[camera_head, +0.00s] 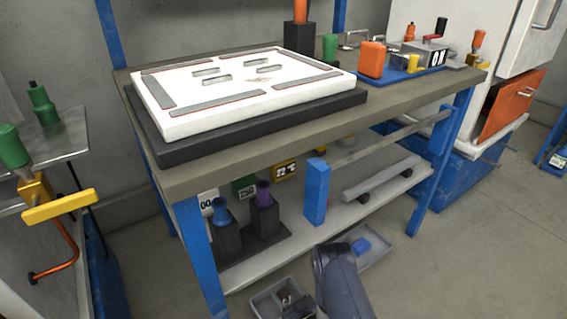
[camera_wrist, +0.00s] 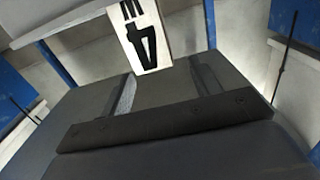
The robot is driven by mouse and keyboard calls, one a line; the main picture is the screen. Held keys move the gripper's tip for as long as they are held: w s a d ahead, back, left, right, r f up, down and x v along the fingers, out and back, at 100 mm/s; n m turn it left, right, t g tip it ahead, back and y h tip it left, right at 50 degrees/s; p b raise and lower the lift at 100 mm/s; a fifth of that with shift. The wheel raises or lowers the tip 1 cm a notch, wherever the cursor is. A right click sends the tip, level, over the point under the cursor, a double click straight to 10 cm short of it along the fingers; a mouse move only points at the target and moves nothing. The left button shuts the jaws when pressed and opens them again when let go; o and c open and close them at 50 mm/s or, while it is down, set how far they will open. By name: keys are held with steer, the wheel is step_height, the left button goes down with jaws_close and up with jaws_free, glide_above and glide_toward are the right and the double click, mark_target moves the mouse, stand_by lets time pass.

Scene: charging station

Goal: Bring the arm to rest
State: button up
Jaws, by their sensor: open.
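My gripper (camera_wrist: 163,78) shows in the wrist view with its two dark fingers wide apart and nothing between them. A white label with a black 4 (camera_wrist: 148,50) appears beyond the fingertips; I cannot tell how far off it is. In the head view a dark grey-blue link of my arm (camera_head: 342,285) rises from the bottom edge, in front of the bench's lower shelf. My gripper itself cannot be made out in the head view.
A bench (camera_head: 215,172) with blue legs fills the middle, bearing a white panel (camera_head: 190,122) on a dark base. A blue tray (camera_head: 395,76) with an orange block (camera_head: 372,58) is at its back right. Grey bins (camera_head: 265,302) lie below. Open floor (camera_head: 490,230) is at right.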

steer(key=shift+s+r+p, duration=0.15)
steer(key=shift+r+p, duration=0.5)
steer(key=shift+r, duration=0.75)
